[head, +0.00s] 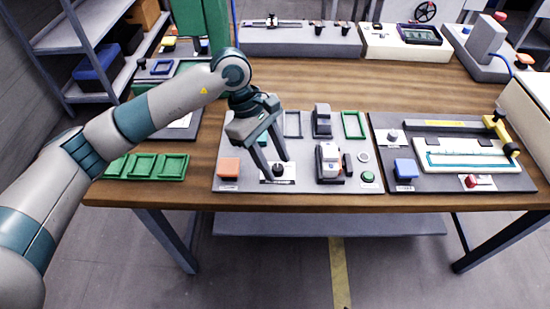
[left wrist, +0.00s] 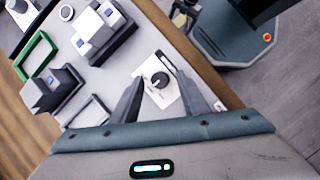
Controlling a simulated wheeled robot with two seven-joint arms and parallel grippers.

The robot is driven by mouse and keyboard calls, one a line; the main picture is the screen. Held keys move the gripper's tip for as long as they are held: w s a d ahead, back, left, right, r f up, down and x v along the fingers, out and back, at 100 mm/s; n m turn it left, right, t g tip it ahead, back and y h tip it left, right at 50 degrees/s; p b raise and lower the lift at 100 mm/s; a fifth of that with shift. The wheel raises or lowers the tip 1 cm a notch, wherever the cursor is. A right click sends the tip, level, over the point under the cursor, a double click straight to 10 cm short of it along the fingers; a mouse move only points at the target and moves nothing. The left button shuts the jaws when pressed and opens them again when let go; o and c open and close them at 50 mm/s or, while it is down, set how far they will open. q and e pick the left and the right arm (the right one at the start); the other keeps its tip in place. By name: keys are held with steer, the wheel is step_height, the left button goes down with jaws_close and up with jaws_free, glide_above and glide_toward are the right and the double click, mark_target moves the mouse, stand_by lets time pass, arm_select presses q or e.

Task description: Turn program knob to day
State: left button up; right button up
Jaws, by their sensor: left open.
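The program knob (head: 278,170) is a small dark round knob on a white label plate on the grey panel (head: 240,140). In the left wrist view the knob (left wrist: 160,80) shows a light pointer mark, and its plate lies between and beyond my fingers. The label words are too small to read. My left gripper (head: 277,168) is open above the knob, with one finger on each side of it. In the left wrist view my left gripper (left wrist: 168,98) also shows open, with nothing between the fingertips but the knob area. I cannot tell whether a finger touches it. My right gripper is not seen.
An orange block (head: 229,167) is left of the knob on the panel. A white and grey device (head: 329,160) and a green button (head: 368,177) are to the right. Green trays (head: 143,166) lie further left. The table's front edge (head: 300,201) is close below.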

arm_select(q)
steer(key=shift+d+f, duration=0.1)
steer(key=shift+f, duration=0.15)
steer(key=shift+c, duration=0.6)
jaws_close()
